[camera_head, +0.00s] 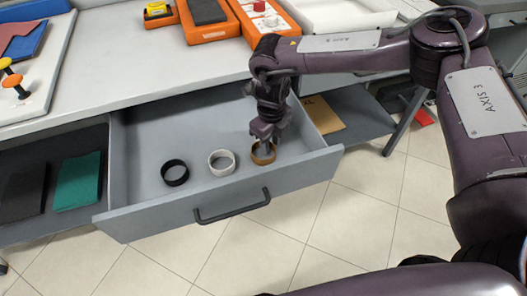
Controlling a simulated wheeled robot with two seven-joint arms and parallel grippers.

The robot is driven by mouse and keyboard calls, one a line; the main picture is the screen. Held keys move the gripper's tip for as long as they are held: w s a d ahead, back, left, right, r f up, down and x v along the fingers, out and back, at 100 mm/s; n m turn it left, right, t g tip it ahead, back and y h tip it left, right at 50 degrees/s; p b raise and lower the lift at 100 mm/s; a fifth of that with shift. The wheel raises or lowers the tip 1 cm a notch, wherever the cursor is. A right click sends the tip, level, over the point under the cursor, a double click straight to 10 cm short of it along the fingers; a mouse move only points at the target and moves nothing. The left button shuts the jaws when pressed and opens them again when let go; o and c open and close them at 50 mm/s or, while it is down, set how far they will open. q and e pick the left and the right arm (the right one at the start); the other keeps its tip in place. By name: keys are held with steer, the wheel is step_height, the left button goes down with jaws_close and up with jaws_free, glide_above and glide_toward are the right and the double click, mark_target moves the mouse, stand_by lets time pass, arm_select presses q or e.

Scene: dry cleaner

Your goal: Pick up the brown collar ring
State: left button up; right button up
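The brown collar ring (264,158) lies in the open grey drawer (139,129), near its right front corner. A white ring (222,171) and a black ring (163,175) lie in a row to its left. My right gripper (266,142) points down into the drawer at the brown ring's upper edge and hides part of it. I cannot tell whether its fingers are open or shut, or whether they touch the ring. My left gripper is not in view.
The drawer front has a dark handle (232,207). The counter (130,50) above holds orange devices (206,18) and a white tray (335,14). Dark green cloth (78,181) lies on a shelf to the left, and a brown envelope (322,114) to the right. Tiled floor is clear in front.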

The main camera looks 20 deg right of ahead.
jaws_close()
steer(key=shift+r, duration=0.1)
